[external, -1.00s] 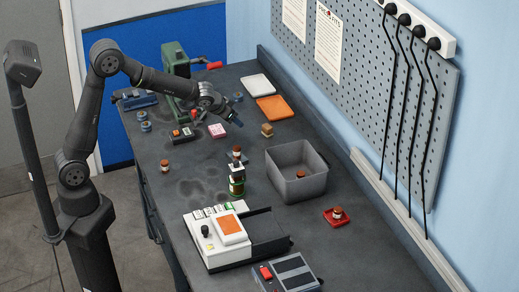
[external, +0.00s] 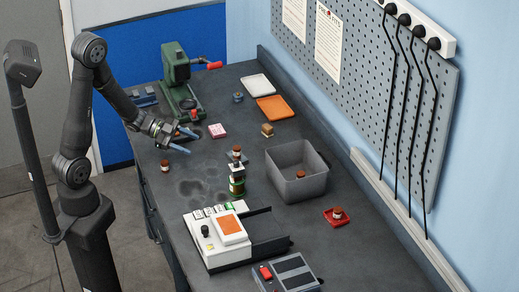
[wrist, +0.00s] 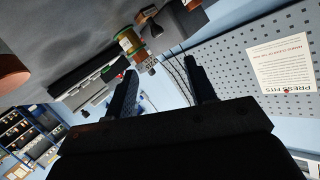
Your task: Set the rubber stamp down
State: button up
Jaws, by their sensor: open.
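A small wooden block with a knob-like top (external: 267,130), which looks like the rubber stamp, stands on the dark bench in front of the orange tray (external: 274,108). My gripper (external: 187,141) is open and empty above the left part of the bench, well apart from the block and to its left. Its two spread fingers also show in the wrist view (wrist: 163,88) with nothing between them. I cannot make out the block in the wrist view.
A brown-capped jar (external: 164,166) stands near my gripper. A stack with a green band (external: 237,187) is at mid-bench, left of the grey bin (external: 291,190). A green press (external: 177,75), pink pad (external: 217,130) and white device (external: 215,247) stand around. Bare bench lies between.

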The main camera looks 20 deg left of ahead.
jog(key=x, duration=1.1)
jog(key=shift+s+d+r, duration=0.1)
jog(key=shift+s+d, duration=0.2)
jog(key=shift+d, duration=0.05)
jog(key=shift+x, duration=2.85)
jog(key=shift+s+r, duration=0.15)
jog(key=shift+s, duration=0.05)
grip_shut()
